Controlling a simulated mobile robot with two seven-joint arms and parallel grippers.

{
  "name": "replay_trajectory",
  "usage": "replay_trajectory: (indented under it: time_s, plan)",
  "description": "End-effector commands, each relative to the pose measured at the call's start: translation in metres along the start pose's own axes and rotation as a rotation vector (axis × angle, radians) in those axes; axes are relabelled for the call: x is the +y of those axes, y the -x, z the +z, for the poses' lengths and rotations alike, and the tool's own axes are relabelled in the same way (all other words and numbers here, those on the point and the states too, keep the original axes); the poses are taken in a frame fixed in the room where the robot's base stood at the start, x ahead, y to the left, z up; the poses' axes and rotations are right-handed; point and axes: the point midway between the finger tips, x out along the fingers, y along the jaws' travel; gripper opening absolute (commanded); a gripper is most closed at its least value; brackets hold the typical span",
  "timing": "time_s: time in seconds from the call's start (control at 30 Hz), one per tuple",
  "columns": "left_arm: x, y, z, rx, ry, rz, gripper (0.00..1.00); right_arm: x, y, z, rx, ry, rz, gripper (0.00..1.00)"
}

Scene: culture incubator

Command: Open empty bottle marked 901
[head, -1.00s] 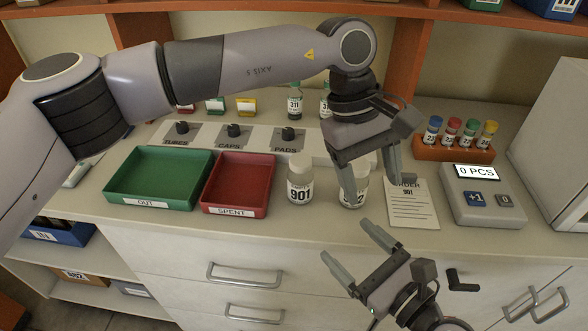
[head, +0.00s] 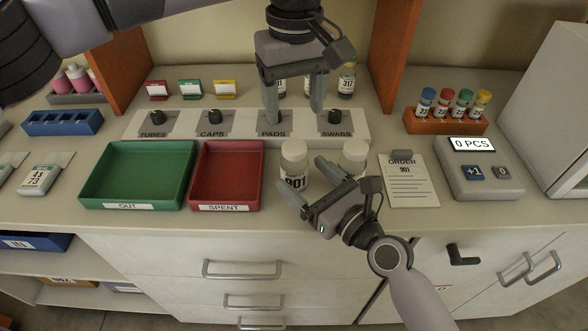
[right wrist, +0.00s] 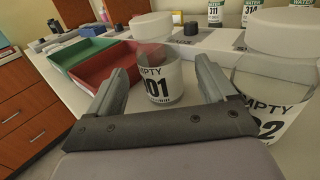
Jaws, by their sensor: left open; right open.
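The bottle marked 901 (head: 293,168) stands upright on the counter with its white cap on, right of the red tray. In the right wrist view the bottle 901 (right wrist: 158,75) reads EMPTY and stands ahead, between the open fingers. My right gripper (head: 305,178) is open and low beside the bottle, one finger toward each side; contact cannot be told. A second capped bottle (head: 354,158) stands to the right, partly behind my right gripper; in the right wrist view this bottle (right wrist: 272,100) ends in 2. My left gripper (head: 294,112) is open and empty, above the PADS dispenser and behind bottle 901.
A red SPENT tray (head: 228,208) and a green OUT tray (head: 105,203) lie to the left. The order sheet (head: 411,182), counter device (head: 484,177) and orange tube rack (head: 445,124) are at the right. Labelled WATER bottles (head: 347,80) stand behind the dispenser row (head: 355,127).

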Motion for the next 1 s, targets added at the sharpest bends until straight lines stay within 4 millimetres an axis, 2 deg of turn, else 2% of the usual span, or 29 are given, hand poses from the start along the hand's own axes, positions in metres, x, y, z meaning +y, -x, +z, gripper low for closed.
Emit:
replay_trajectory:
  time_s: [0.1,0.3,0.5,0.77,0.87,1.0]
  plan:
    - [0.0,0.0,0.0,-0.001,0.0,0.001,0.66,0.0,-0.022,0.001,-0.001,0.0,0.0,0.84]
    - [0.0,0.0,0.0,-0.001,0.0,0.001,0.66,0.0,-0.046,0.0,0.001,0.001,0.0,0.84]
    - [0.0,0.0,0.0,-0.001,0.0,0.001,0.66,0.0,-0.056,0.0,0.0,0.001,-0.001,0.84]
    - [0.0,0.0,0.0,-0.001,0.0,0.001,0.66,0.0,-0.056,0.0,0.0,0.001,-0.001,0.84]
    - [0.0,0.0,0.0,-0.001,0.0,0.001,0.66,0.0,-0.056,0.0,0.001,0.001,-0.001,0.55]
    - [0.0,0.0,0.0,-0.001,0.0,0.001,0.66,0.0,-0.056,0.0,0.001,0.001,-0.001,0.09]
